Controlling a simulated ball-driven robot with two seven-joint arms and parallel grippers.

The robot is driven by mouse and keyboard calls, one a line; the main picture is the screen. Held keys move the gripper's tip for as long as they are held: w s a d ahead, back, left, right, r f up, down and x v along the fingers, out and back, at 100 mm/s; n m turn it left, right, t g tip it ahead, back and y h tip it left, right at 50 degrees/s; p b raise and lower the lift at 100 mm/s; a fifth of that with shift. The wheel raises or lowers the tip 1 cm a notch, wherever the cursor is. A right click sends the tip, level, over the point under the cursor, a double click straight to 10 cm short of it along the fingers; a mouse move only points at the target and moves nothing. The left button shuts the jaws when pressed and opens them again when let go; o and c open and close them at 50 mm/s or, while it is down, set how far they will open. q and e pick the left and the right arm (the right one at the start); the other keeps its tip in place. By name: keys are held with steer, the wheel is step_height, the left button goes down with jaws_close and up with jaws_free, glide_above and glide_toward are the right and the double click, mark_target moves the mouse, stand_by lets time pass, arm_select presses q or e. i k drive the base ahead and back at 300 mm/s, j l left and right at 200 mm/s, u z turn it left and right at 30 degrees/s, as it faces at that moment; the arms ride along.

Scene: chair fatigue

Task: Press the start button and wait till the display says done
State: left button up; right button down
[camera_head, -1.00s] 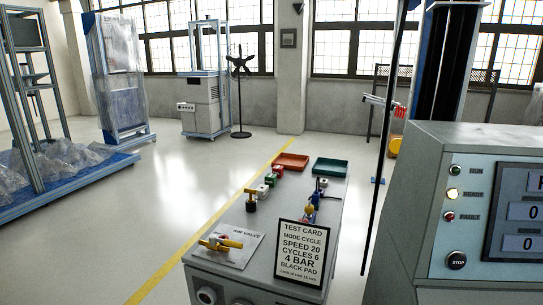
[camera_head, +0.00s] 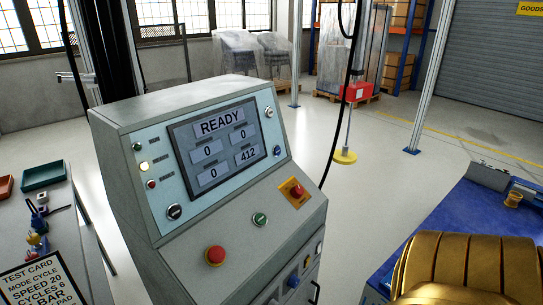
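The grey control console (camera_head: 140,105) stands in the middle of the view. Its display (camera_head: 220,126) reads READY, with smaller fields showing 0, 0, 0 and 412. A round green button (camera_head: 260,219) sits on the sloped front panel; its label is too small to read for sure. Of the lamps at the left, the middle one (camera_head: 144,166) glows pale yellow. Neither of my grippers shows, and nothing touches the console buttons.
A red mushroom button (camera_head: 215,256) and a red switch on an orange plate (camera_head: 296,192) flank the green button. The test card (camera_head: 40,284) and a green tray (camera_head: 43,176) are on the bench at left. A blue-topped table (camera_head: 450,212) is at right.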

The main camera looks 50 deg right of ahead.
mark_target(260, 219)
steer(key=z, duration=1.45)
